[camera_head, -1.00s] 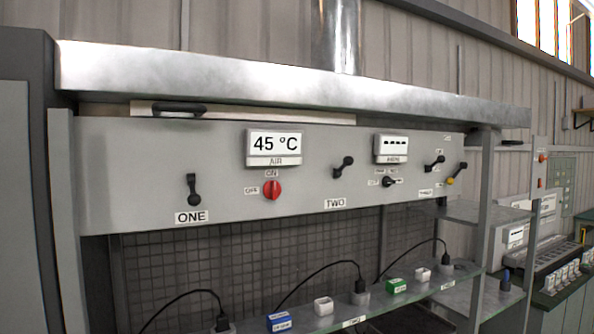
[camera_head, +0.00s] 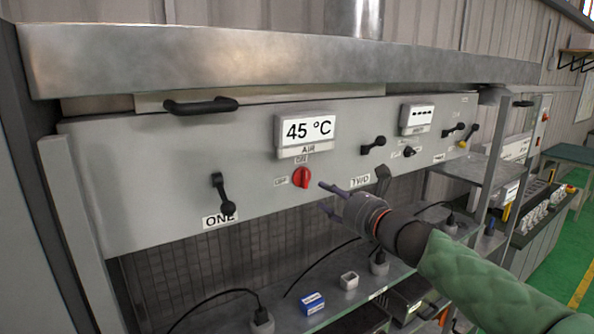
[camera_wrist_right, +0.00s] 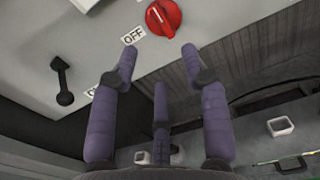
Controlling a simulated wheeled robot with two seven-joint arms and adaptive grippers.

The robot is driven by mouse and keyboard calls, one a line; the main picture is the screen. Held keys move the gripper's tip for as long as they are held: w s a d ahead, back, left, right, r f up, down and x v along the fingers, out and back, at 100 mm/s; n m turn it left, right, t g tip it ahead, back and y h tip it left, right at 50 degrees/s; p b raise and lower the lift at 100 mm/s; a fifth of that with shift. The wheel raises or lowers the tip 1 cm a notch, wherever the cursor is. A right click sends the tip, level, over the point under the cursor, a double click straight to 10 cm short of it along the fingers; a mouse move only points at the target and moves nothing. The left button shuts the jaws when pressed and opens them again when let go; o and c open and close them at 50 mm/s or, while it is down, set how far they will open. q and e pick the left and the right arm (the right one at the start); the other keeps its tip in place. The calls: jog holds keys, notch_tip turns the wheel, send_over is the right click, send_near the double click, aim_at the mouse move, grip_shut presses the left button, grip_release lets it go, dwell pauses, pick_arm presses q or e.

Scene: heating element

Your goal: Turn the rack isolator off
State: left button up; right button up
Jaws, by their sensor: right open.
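A red rotary knob (camera_head: 301,177) with small labels beside and above it sits on the grey panel under the 45 °C display (camera_head: 306,130). It looks like the isolator. In the wrist view the knob (camera_wrist_right: 163,17) is at the top, with a clear OFF label (camera_wrist_right: 132,36) to its left. My right gripper (camera_head: 325,197) is open and empty, just right of and below the knob, apart from it. In the wrist view its fingers (camera_wrist_right: 160,52) are spread, with the knob beyond the tips. My left gripper is out of view.
A black handle (camera_head: 200,106) is above. A glass shelf below holds cables, a blue block (camera_head: 312,302) and a white block (camera_head: 349,280).

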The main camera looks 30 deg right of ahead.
aim_at(305, 178)
jog(key=w, duration=1)
jog(key=shift+a+r+p, duration=0.25)
jog(key=shift+r+p, duration=0.05)
jog(key=shift+p, duration=0.05)
grip_shut()
